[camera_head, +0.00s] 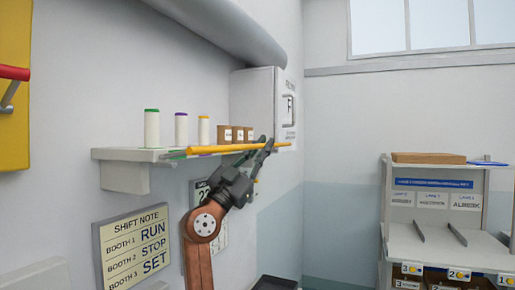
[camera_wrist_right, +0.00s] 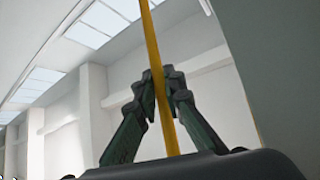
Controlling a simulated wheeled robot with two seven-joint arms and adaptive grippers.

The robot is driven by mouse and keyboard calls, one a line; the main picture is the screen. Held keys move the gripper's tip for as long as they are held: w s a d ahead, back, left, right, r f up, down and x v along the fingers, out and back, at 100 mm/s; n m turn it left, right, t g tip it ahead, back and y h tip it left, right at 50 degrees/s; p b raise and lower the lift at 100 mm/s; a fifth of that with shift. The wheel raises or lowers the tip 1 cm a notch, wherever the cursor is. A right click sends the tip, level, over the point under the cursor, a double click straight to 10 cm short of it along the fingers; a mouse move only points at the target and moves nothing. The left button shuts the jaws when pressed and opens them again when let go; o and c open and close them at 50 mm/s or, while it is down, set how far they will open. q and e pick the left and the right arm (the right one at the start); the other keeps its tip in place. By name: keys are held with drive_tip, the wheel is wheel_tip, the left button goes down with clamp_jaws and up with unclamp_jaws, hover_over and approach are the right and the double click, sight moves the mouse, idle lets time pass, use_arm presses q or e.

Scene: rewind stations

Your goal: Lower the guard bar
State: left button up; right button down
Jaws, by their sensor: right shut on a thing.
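A long thin yellow bar (camera_head: 222,148) runs nearly level in front of the wall shelf in the head view. I take it for the guard bar, though nothing labels it. My right gripper (camera_head: 268,143) is at the bar's right part, fingers pointing up and away. In the right wrist view, the yellow bar (camera_wrist_right: 153,45) passes between the fingers of my right gripper (camera_wrist_right: 160,88), which are shut on it. The bar's far end is out of that view. My left gripper is not in view.
A white shelf (camera_head: 125,156) holds several spools and small brown boxes (camera_head: 225,134) close behind the bar. A white wall cabinet (camera_head: 252,95) stands behind the gripper. A red handle (camera_head: 13,73) on a yellow panel is at far left. A rack (camera_head: 435,245) stands at right.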

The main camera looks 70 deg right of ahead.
drive_tip(key=c, duration=2)
unclamp_jaws()
drive_tip(key=v, duration=1.2)
drive_tip(key=shift+c, duration=0.5)
